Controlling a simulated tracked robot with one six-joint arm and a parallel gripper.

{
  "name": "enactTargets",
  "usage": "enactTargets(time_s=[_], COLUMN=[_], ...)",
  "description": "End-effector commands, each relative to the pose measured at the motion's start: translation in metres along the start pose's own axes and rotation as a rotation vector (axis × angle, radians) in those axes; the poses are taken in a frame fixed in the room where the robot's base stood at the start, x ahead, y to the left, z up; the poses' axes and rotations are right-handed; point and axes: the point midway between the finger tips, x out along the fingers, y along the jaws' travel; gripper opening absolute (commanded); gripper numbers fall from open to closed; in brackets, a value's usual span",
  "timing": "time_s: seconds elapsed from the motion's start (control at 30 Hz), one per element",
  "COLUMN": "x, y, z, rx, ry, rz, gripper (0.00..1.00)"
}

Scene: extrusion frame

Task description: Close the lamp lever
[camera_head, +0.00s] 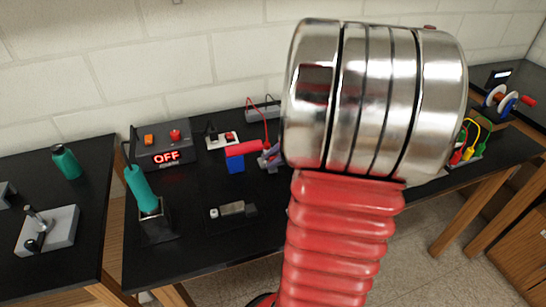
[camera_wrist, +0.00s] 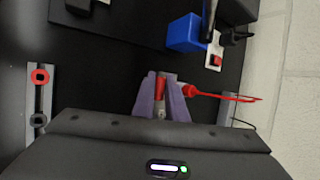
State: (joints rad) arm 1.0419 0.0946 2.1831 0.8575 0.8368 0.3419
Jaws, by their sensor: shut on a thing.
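My gripper (camera_wrist: 162,78) has purple fingers, shut on a small red handle (camera_wrist: 161,88) with a metal part below it, seen in the wrist view. This looks like the lamp lever, but its base is mostly hidden by the fingers and gripper body. A red plug (camera_wrist: 189,91) with a red cable sits just right of the fingers. In the head view, the purple fingers (camera_head: 270,157) show low over the black table, left of my large silver wrist. My arm hides what lies behind it, and the lever's angle cannot be told.
A blue block (camera_wrist: 185,33) with a red top part stands near the fingers. A grey strip with red and black sockets (camera_wrist: 39,98) lies to the left. The control box reading OFF (camera_head: 165,146) and a green-handled tool (camera_head: 141,188) stand further left on the table.

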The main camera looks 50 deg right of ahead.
Motion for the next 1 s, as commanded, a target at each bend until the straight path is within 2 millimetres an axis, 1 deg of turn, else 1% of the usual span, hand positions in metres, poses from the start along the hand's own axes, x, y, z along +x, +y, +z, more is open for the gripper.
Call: enactTargets(time_s=[0.03, 0.7, 1.0], x=[0.002, 0.007, 0.01], y=[0.008, 0.022, 0.027], z=[-0.001, -0.004, -0.005], rx=[-0.001, -0.119, -0.159], ry=[-0.001, 0.002, 0.002], rz=[-0.008, -0.3, -0.393], gripper=[0.0, 0.0, 0.0])
